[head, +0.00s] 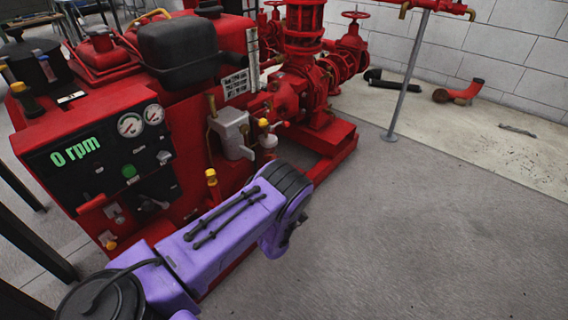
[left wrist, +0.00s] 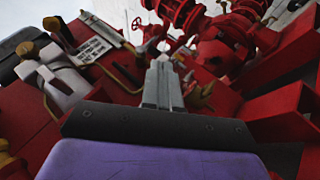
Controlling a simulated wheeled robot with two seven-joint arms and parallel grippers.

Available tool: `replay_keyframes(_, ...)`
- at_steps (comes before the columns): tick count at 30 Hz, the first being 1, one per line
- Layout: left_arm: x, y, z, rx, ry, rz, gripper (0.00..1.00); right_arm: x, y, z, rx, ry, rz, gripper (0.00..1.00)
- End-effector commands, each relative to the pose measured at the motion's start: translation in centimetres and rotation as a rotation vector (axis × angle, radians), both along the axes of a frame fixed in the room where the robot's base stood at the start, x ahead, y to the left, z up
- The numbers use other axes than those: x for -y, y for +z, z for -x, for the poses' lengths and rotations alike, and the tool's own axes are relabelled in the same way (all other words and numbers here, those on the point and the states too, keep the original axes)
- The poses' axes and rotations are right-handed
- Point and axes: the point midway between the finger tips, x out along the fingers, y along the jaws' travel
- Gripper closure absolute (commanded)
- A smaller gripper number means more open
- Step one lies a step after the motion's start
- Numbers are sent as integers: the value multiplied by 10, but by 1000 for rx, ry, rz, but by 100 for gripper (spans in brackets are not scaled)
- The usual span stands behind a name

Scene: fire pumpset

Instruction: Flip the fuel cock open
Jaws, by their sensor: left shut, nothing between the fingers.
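My left gripper (left wrist: 163,82) shows in the left wrist view with its fingers together and nothing between them. Its tips point toward the red pump machinery. A brass-yellow fitting (left wrist: 198,95) is just right of the fingers; I cannot tell whether they touch. In the head view, my purple left arm reaches across the front of the red pumpset, and its fingers are hidden. Small yellow-capped levers stand on the pumpset, one beside the grey box (head: 263,123) and one lower down (head: 211,178). I cannot tell for certain which is the fuel cock. My right gripper is not in view.
Loose red pipe fittings (head: 462,92) lie by the wall.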

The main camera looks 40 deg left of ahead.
Motion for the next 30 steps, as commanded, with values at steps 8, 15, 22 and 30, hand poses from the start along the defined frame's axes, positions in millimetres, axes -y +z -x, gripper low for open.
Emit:
replay_keyframes(8,1,-2,-3,71,-27,34,100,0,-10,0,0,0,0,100)
replay_keyframes(15,-3,1,-7,70,-24,33,100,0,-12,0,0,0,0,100)
replay_keyframes(22,-21,22,-37,73,-21,34,100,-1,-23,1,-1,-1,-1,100)
replay_keyframes(30,-44,53,-80,72,-22,33,100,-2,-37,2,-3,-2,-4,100)
